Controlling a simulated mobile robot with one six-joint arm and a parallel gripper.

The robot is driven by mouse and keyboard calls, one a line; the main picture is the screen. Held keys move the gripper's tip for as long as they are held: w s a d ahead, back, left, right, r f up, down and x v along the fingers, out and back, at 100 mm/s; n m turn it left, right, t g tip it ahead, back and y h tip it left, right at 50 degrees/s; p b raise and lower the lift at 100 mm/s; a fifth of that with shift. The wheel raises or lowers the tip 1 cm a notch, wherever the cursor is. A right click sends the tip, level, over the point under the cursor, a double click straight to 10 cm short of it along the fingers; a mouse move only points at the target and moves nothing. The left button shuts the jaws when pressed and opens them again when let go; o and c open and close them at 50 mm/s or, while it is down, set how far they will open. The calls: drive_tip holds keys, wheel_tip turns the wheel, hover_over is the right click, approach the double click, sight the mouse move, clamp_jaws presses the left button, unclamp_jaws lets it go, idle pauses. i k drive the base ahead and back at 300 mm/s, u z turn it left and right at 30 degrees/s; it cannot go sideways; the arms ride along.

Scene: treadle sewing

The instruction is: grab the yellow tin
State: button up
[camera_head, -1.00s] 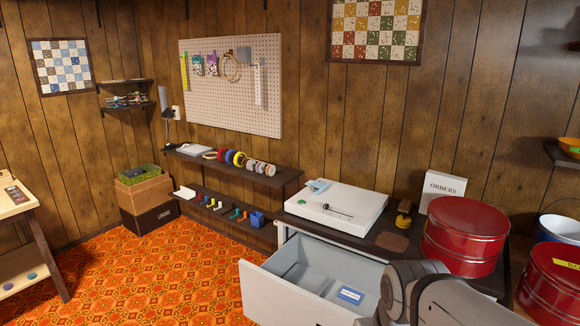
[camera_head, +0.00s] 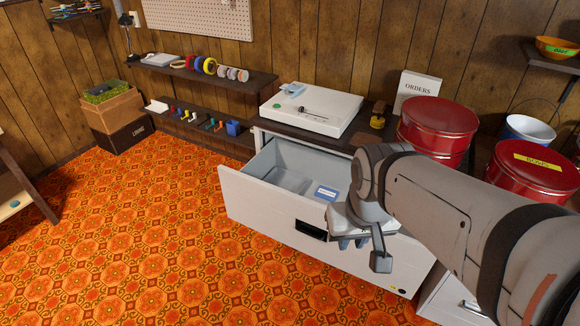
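A small yellow round thing (camera_head: 377,123) with a brown top stands on the dark counter beside the red tins; it may be the yellow tin, but it is too small to be sure. My gripper (camera_head: 364,254) hangs pointing down in front of the open drawer's front panel, below and apart from the counter. Its fingers are partly hidden and I cannot tell how far apart they are. No object shows clearly between them.
A grey drawer (camera_head: 232,190) is pulled out, with a blue-labelled item (camera_head: 327,193) inside. Large red tins (camera_head: 437,118), a white ORDERS box (camera_head: 416,88) and a white flat device (camera_head: 312,108) stand on the counter. The patterned floor (camera_head: 150,240) at left is clear.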

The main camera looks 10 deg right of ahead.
sight(375, 125)
drive_tip(key=u, duration=0.1)
drive_tip(key=i, duration=0.9)
drive_tip(key=z, duration=1.25)
drive_tip(key=i, duration=0.5)
